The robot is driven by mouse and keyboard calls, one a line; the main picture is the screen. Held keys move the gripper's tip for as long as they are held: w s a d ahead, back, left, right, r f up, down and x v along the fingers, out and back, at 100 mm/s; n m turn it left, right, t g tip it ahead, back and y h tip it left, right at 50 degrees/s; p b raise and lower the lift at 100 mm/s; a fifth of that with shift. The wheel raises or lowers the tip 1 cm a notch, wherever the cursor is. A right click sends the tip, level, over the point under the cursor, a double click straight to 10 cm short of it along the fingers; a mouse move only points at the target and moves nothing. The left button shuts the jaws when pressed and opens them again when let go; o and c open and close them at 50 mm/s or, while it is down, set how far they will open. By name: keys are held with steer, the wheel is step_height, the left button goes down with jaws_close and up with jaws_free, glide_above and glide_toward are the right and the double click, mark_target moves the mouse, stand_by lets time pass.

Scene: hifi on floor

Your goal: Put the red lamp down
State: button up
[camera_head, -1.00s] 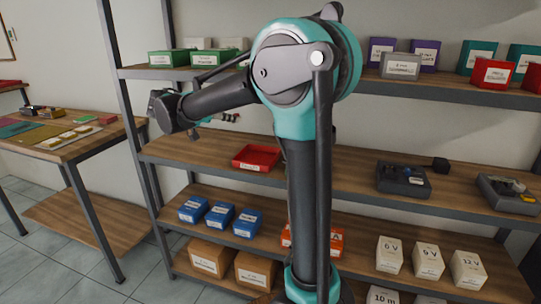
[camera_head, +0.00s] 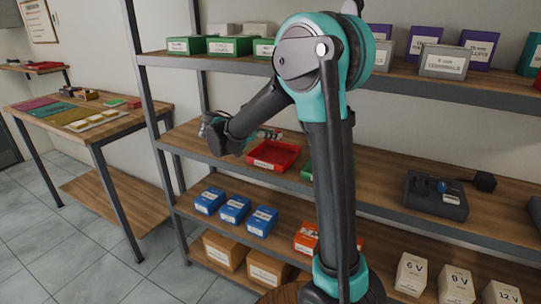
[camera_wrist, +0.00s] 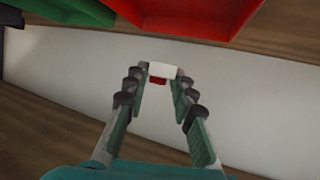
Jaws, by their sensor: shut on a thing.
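My gripper (camera_wrist: 160,88) is shut on the red lamp (camera_wrist: 158,80), a small piece with a white part and a red part between the fingertips in the wrist view. In the head view my gripper (camera_head: 268,134) is small and partly hidden by my wrist, above the middle shelf and close to the red tray (camera_head: 290,155). The lamp cannot be made out clearly there. The red tray also shows at the top of the wrist view (camera_wrist: 190,14), beyond the fingertips and apart from the lamp.
A green tray (camera_head: 306,171) is partly hidden behind my arm, right of the red tray. A dark grey device (camera_head: 436,203) stands farther right on the middle shelf (camera_head: 385,190). Labelled boxes fill the shelves above and below. A side table (camera_head: 110,128) stands left.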

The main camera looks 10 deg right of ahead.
mark_target(270, 160)
step_height(270, 160, down, 8)
steer(key=shift+f, duration=0.25)
steer(key=shift+f, duration=0.1)
steer(key=o, duration=1)
steer(key=v, duration=1.2)
